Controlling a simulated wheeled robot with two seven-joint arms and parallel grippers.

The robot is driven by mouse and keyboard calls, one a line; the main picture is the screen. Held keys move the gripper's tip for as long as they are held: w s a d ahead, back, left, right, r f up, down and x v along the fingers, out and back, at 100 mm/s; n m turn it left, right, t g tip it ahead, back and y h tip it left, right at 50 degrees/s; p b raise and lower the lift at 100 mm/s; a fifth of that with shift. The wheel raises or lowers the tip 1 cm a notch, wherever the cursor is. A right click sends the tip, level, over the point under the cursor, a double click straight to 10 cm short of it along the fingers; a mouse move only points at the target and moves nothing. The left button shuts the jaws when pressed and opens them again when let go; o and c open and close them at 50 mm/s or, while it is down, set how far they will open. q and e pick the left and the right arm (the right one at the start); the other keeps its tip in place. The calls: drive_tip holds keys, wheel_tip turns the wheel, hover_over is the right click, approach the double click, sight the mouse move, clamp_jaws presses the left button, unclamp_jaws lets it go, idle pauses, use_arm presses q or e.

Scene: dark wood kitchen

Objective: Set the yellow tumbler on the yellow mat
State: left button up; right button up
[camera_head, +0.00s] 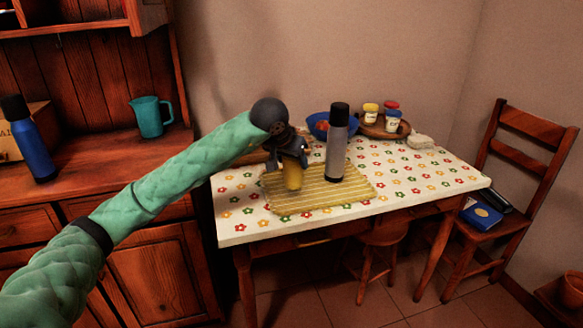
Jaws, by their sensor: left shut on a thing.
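The yellow tumbler (292,179) is at the left part of the yellow striped mat (345,195) on the flowered table. My left gripper (290,160) is shut on the tumbler from above and hides its upper part. The tumbler looks upright over the mat; I cannot tell whether its base touches it. A grey bottle with a black cap (337,150) stands upright on the mat, to the right of the tumbler. My right gripper is not in view.
Behind the mat are a blue bowl (318,123) and a round wooden tray (372,131) with several small jars. A white lump (420,141) lies right of the tray. The table's (440,180) right side is clear. A wooden chair (515,165) stands at right, a stool (378,255) below.

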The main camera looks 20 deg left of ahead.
use_arm(q)
wheel_tip(320, 180, down, 2)
drive_tip(key=shift+f, duration=0.25)
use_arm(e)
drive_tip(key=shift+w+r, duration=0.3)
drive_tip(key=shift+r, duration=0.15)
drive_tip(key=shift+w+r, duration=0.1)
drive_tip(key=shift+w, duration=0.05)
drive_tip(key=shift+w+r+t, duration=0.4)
use_arm(q)
drive_tip(key=shift+f, duration=0.1)
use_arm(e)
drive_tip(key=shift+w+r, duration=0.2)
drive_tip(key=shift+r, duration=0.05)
use_arm(q)
drive_tip(key=o, duration=1.2)
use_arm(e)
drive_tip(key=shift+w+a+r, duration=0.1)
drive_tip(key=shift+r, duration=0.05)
